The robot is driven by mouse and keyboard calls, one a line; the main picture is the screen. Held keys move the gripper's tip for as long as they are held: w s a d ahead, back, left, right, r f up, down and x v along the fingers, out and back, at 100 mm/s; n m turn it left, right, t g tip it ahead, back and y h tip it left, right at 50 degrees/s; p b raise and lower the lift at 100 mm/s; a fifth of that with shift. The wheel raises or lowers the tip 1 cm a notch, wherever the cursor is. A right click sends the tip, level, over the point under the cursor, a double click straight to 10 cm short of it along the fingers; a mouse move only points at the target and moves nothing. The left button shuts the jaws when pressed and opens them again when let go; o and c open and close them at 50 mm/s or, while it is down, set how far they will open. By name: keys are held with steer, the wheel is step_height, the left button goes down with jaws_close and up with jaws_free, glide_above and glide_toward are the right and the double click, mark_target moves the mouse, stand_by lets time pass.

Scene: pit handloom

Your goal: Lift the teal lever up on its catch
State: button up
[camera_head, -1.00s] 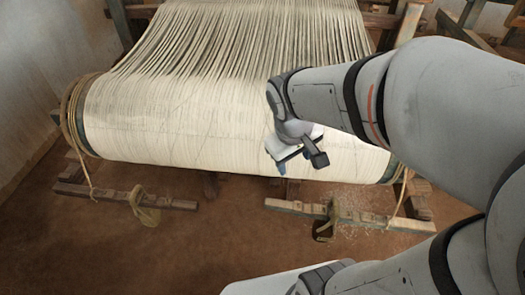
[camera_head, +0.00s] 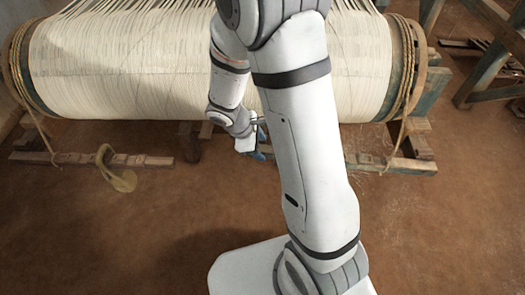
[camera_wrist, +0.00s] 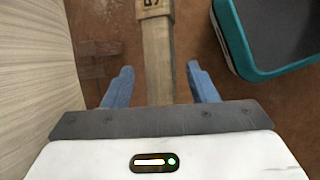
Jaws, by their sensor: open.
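I cannot clearly make out the teal lever in either view. A weathered blue-green timber (camera_head: 433,88) stands by the right end of the loom's roller, but I cannot tell whether it is part of the lever. My gripper (camera_wrist: 158,88) is open, its two blue fingers apart with nothing held. Below and between them in the wrist view runs a wooden bar (camera_wrist: 157,50), apparently a floor rail. In the head view my gripper (camera_head: 258,152) is low, in front of the roller's lower edge, partly hidden by my arm.
The roller (camera_head: 110,70), wound with cream threads, spans the back; its side fills the wrist view's left (camera_wrist: 35,60). A floor rail with a hanging rope loop (camera_head: 118,178) lies at left, another rail (camera_head: 395,163) at right. Blue-green timbers (camera_head: 487,68) stand far right. The brown floor in front is clear.

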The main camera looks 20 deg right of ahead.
mark_target(263, 149)
steer(key=shift+b+x, duration=0.3)
steer(key=shift+x, duration=1.3)
steer(key=shift+c, duration=0.3)
jaws_close()
